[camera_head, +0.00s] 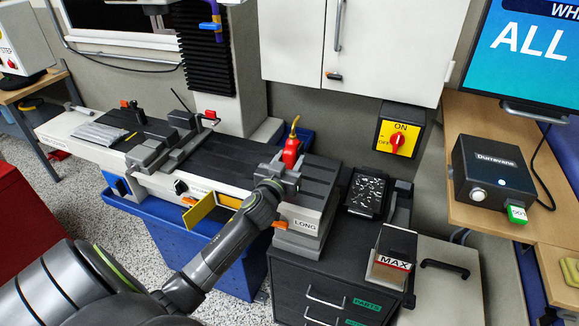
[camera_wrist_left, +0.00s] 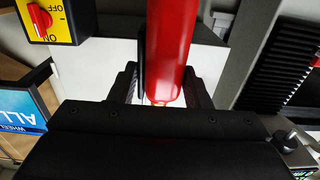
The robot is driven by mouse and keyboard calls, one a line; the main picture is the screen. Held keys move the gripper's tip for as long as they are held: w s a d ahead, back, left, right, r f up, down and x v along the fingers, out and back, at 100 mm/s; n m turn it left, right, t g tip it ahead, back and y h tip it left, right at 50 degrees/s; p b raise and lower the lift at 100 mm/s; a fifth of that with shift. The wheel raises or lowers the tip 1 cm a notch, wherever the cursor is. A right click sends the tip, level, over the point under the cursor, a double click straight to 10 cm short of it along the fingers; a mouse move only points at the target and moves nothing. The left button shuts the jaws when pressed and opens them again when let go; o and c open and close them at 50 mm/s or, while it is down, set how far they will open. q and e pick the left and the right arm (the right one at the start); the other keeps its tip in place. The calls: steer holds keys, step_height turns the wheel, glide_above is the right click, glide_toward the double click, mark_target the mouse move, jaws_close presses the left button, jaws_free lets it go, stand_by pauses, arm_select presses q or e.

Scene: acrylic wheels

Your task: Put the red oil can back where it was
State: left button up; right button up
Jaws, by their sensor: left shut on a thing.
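The red oil can (camera_head: 291,151), with a yellow spout pointing up, is between the fingers of my left gripper (camera_head: 280,172) in the head view. It looks roughly upright there, at the right end of the long grey machine bed (camera_head: 318,172). My gripper hides its lower part, so I cannot tell whether it touches the bed. In the left wrist view the red can (camera_wrist_left: 168,50) fills the space between the two dark fingers (camera_wrist_left: 163,88), which are shut on it. My right gripper is not in view.
A black drawer cabinet (camera_head: 322,284) stands right of the bed, with a dark tray of bits (camera_head: 367,192) and a box marked MAX (camera_head: 393,254) nearby. A yellow ON/OFF switch (camera_head: 398,138) is on the wall behind. A blue bin (camera_head: 160,228) is under the bed.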

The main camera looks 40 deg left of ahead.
arm_select(q)
steer(key=shift+f, duration=0.75)
steer(key=shift+f+b, duration=0.15)
steer(key=shift+b, duration=0.15)
steer(key=o, duration=0.7)
steer(key=b+v, duration=0.1)
steer(key=v, duration=1.1)
steer(key=shift+d+b, duration=0.15)
steer(key=shift+b, duration=0.15)
